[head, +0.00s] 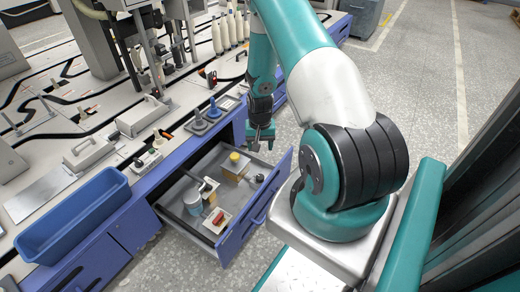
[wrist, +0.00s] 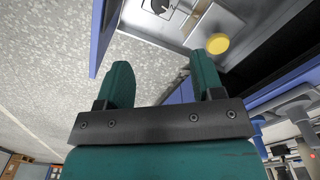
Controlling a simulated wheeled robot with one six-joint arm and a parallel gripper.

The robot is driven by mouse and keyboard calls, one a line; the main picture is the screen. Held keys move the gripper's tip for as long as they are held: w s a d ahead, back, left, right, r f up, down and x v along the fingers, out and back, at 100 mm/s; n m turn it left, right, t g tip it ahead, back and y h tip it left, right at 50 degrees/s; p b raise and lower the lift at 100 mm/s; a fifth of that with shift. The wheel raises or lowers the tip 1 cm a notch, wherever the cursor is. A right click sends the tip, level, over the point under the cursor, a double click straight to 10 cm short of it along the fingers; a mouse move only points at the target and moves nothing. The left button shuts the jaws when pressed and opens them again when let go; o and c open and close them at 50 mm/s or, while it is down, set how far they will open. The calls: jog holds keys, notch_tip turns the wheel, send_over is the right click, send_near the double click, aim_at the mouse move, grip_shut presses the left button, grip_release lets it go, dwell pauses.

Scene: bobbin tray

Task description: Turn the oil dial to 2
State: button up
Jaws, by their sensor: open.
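My gripper (head: 262,141) hangs above the right back part of an open drawer (head: 240,230) in the head view. In the wrist view its two green fingers (wrist: 160,75) are apart with nothing between them. A box with a round yellow top (head: 235,157) stands in the drawer, a little left of and below my gripper in the head view. The yellow top also shows in the wrist view (wrist: 217,43), beyond the right finger and apart from it. I cannot tell which thing is the oil dial, and no numbers are legible.
The drawer also holds a pale block with a red part (head: 220,218) and a grey cylinder (head: 192,206). A blue bin (head: 75,222) stands on the worktop at left. Open floor lies beyond the drawer.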

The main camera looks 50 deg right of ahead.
aim_at(260, 177)
notch_tip(260, 177, down, 17)
jog(key=m+b, duration=0.6)
jog(key=b, duration=0.9)
jog(key=shift+f+m, duration=0.15)
jog(key=shift+m, duration=0.15)
